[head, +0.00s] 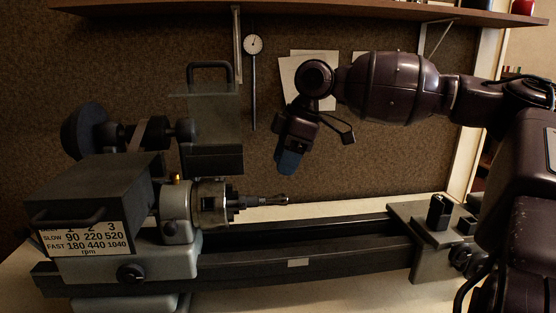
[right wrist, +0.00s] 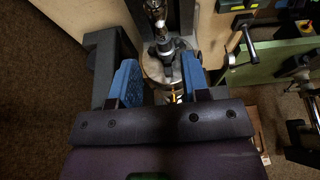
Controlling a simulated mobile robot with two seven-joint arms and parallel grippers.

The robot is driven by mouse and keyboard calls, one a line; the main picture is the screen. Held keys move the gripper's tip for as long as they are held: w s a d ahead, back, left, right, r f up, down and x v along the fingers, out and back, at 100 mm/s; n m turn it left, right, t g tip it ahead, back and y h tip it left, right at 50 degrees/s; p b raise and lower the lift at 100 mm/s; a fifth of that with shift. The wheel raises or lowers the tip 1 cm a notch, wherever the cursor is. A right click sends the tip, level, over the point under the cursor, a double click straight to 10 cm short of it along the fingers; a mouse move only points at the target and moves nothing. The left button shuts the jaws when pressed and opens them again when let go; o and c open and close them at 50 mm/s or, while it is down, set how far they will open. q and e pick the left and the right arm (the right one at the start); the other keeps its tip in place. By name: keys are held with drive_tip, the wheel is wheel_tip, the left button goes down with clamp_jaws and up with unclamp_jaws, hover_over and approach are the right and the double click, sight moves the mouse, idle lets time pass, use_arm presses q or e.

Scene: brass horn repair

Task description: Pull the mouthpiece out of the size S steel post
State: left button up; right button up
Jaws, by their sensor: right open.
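The lathe chuck (head: 208,204) holds a dark post (head: 248,202) that points right. A slimmer, brighter piece, seemingly the mouthpiece (head: 280,200), sits at its free end. In the right wrist view the dark post (right wrist: 163,46) rises from the chuck (right wrist: 154,70), with the shiny piece (right wrist: 155,10) beyond it at the top edge. I cannot make out a size mark or how deep the mouthpiece sits. My right gripper (head: 288,162) hangs above the post's free end, blue fingers pointing down. In its wrist view the fingers (right wrist: 160,78) are apart, with nothing held. My left gripper is out of view.
The lathe headstock (head: 95,190) with its speed plate stands left. A clear guard (head: 212,120) rises behind the chuck. The bed (head: 330,240) runs right to the tailstock end (head: 430,235). A dial gauge (head: 253,46) hangs on the wall, below a shelf (head: 330,10).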

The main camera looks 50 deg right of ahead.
sight(278, 195)
drive_tip(key=shift+b+x, duration=0.35)
drive_tip(key=shift+x, duration=0.4)
drive_tip(key=b+x, duration=0.1)
drive_tip(key=x, duration=0.2)
drive_tip(key=shift+f, duration=0.25)
drive_tip(key=shift+w+a+f+b, duration=0.15)
drive_tip(key=shift+a+f+b, duration=0.05)
drive_tip(key=shift+f+b, duration=0.45)
drive_tip(key=shift+x, duration=0.95)
drive_tip(key=shift+w+a+f+b, duration=0.1)
drive_tip(key=shift+a+f+b, duration=0.05)
drive_tip(key=shift+f+b, duration=0.15)
drive_tip(key=shift+r, duration=0.1)
